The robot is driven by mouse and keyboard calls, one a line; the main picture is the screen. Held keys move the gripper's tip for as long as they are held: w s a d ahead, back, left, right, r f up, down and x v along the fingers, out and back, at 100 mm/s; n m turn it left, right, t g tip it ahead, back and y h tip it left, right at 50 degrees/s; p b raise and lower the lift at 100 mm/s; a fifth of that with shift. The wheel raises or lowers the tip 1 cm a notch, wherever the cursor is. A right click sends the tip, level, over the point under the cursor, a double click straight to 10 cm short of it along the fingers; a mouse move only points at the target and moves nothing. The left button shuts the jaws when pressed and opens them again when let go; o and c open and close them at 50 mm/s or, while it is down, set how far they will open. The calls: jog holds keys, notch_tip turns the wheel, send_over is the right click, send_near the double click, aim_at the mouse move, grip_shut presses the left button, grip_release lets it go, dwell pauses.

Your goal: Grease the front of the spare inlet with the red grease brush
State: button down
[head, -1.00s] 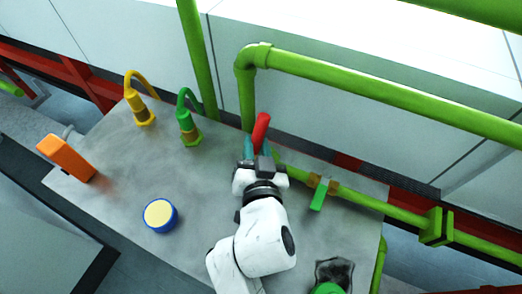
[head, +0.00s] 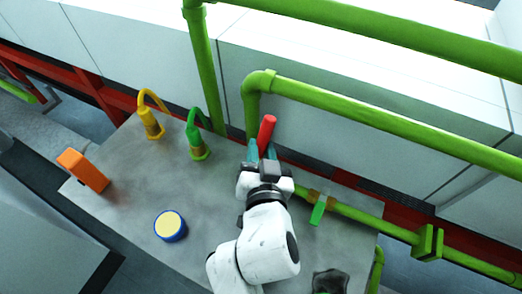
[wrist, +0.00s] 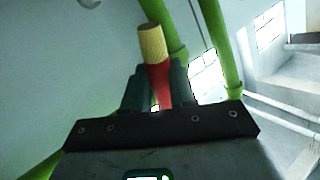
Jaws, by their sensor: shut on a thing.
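My gripper (head: 262,153) is shut on the red grease brush (head: 267,131), above the far edge of the grey table. In the wrist view the red brush (wrist: 160,82) stands between my two fingers (wrist: 158,90), with its tan bristle end (wrist: 152,42) pointing away from me. A yellow fitting (head: 153,125) and a green fitting (head: 197,145), each with a curved hose, stand at the table's far left, apart from the brush. I cannot tell which fitting is the spare inlet. A blue-rimmed tin with a cream top (head: 170,225) sits on the table left of my arm.
An orange block (head: 83,170) stands at the table's left edge. A thick green pipe (head: 390,118) crosses behind my gripper. A dark patch (head: 330,283) lies at front right.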

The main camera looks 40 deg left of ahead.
jog(key=shift+r+p, duration=1.15)
jog(key=shift+r, duration=0.35)
jog(key=shift+f, duration=0.1)
